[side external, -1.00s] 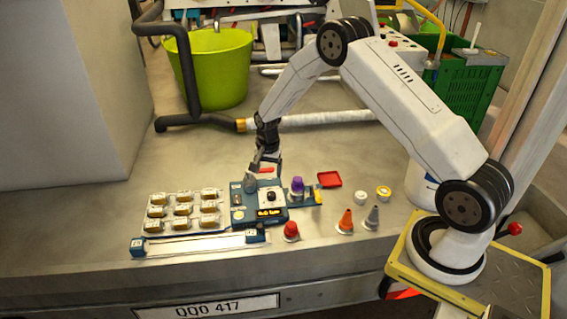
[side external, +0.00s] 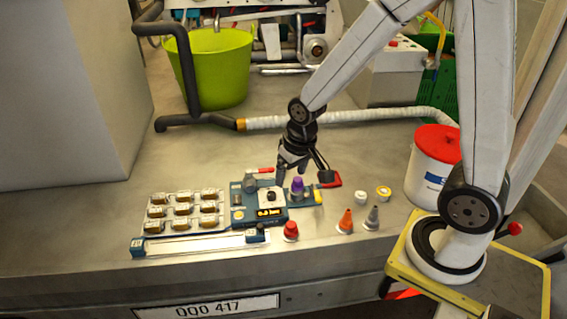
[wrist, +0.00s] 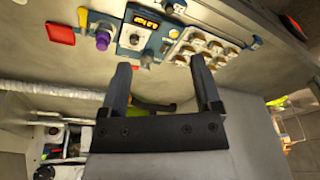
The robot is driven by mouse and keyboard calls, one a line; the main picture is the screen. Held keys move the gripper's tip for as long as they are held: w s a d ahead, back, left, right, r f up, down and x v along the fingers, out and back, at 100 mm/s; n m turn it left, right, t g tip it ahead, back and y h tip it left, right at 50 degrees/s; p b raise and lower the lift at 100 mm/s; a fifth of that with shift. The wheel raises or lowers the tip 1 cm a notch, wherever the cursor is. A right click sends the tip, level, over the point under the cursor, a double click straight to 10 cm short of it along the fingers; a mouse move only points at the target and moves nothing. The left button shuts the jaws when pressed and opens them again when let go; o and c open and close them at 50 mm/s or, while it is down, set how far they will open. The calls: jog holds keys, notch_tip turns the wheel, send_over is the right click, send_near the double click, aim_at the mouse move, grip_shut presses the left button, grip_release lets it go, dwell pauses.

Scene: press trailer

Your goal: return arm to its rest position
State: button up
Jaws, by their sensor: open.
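My gripper (side external: 302,165) hangs above the back right of the blue press unit (side external: 240,217), clear of it. In the wrist view its two dark fingers (wrist: 160,65) are spread, with nothing between them. The unit carries a purple knob (side external: 297,186), a lit yellow display (side external: 270,212) and a red-handled lever (side external: 258,170). In the side view a finger overlaps the small red tray (side external: 333,183); the wrist view shows the tray (wrist: 60,33) apart from the fingers.
A tray of several gold-topped pieces (side external: 183,209) lies left of the unit. A white hose (side external: 370,117), red-lidded bucket (side external: 430,175) and green tub (side external: 215,70) lie beyond.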

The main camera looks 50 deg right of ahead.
jog(key=s+a+r+n, duration=0.1)
jog(key=s+n, duration=0.1)
jog(key=s, duration=0.4)
jog(key=shift+a+n, duration=0.3)
jog(key=shift+a, duration=0.05)
